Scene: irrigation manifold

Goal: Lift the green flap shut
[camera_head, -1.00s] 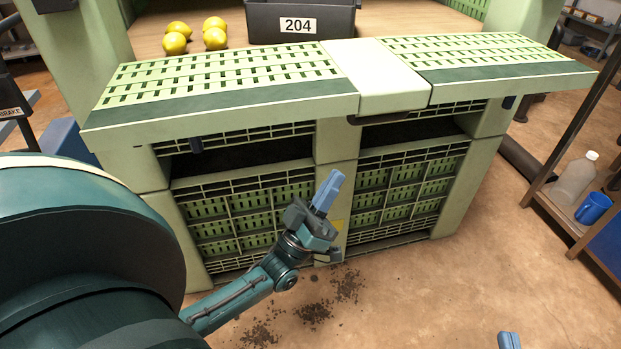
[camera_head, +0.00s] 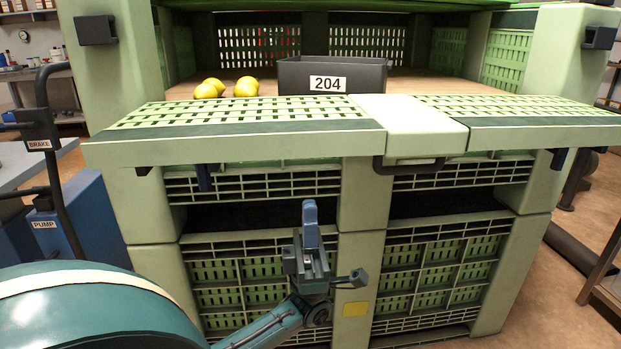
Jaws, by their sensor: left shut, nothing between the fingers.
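The green flap (camera_head: 425,125) is a wide slatted panel. It stands out roughly level from the front of a large pale green crate (camera_head: 360,200), so the crate's upper front is open. A dark handle (camera_head: 408,166) hangs at the flap's front edge, right of the picture's middle. My left gripper (camera_head: 309,212) is shut and empty, its blue fingers pointing up. It shows below the flap's front edge and left of the handle, apart from both. My right gripper is out of view.
Inside the crate are several yellow fruits (camera_head: 245,88) and a dark bin (camera_head: 355,75) marked 204. Dark brackets (camera_head: 97,30) sit on the crate's upper posts. A blue pump cart (camera_head: 90,215) stands at left, a shelf at right.

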